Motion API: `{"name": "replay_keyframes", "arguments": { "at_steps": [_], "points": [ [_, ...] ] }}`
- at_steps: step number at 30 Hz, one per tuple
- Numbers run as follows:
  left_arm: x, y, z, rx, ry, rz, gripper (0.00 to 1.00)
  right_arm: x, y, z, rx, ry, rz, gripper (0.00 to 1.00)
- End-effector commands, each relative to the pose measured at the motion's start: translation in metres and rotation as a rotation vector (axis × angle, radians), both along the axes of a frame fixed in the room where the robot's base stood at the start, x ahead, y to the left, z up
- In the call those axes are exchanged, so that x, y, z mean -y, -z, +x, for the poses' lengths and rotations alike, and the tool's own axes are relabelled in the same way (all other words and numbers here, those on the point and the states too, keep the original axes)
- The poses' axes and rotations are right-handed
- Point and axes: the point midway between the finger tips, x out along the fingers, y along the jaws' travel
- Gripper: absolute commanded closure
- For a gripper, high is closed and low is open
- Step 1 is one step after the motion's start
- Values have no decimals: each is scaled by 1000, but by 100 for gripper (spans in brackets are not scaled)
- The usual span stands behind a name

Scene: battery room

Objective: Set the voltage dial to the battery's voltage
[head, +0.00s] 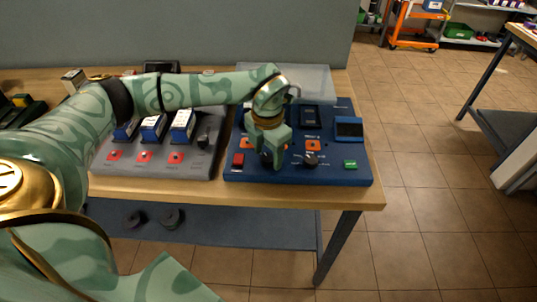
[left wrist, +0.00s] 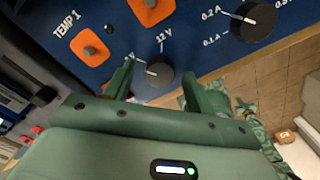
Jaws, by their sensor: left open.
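The black voltage dial (left wrist: 158,75) shows in the left wrist view on the blue panel (head: 240,168), with a white pointer line and a "12 V" mark beside it. My left gripper (left wrist: 158,85) is open, its two green fingers on either side of the dial; I cannot tell whether they touch it. In the head view my left gripper (head: 276,160) reaches down over the panel's front and largely hides this dial. Blue batteries (head: 153,127) stand in a row on the grey board to the left.
A second black dial (left wrist: 252,20) marked 0.1 A and 0.2 A sits nearby. The panel also has a red button (head: 238,160), a green button (head: 350,165), a small screen (head: 348,129) and orange plates. The table's front edge (head: 300,196) is close.

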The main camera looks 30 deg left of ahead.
Motion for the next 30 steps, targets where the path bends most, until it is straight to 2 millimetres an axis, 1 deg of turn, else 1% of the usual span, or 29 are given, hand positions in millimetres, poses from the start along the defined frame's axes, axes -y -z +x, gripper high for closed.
{"name": "replay_keyframes", "arguments": {
  "at_steps": [3, 9, 10, 11, 12, 14, 15, 23, 30],
  "points": [
    [0, 4, 0, 0, 0, 0, 45, 0, 1, 0, -1, 0, 0, 100],
    [0, 3, 0, 0, 0, 0, 45, 0, 1, 0, 0, 0, 0, 100],
    [0, 3, 0, 0, 0, 0, 50, 0, 1, 0, 0, 0, 0, 100],
    [0, 3, 0, 0, 0, 0, 59, 0, 1, 0, 0, 0, 0, 100],
    [0, 3, 0, 0, 0, 0, 70, 0, 1, 0, 0, 0, 0, 100],
    [0, 3, 0, 0, 0, 0, 86, 0, 1, 0, 0, 1, 0, 100],
    [0, 3, 0, 0, 0, 0, 89, 0, 1, 0, 0, 1, 0, 100],
    [0, 2, 0, 0, 17, 0, 89, 0, -2, 1, 2, 1, 0, 100],
    [0, -1, 0, 1, 117, 0, 89, 0, -15, 5, 11, 1, 1, 100]
  ]
}}
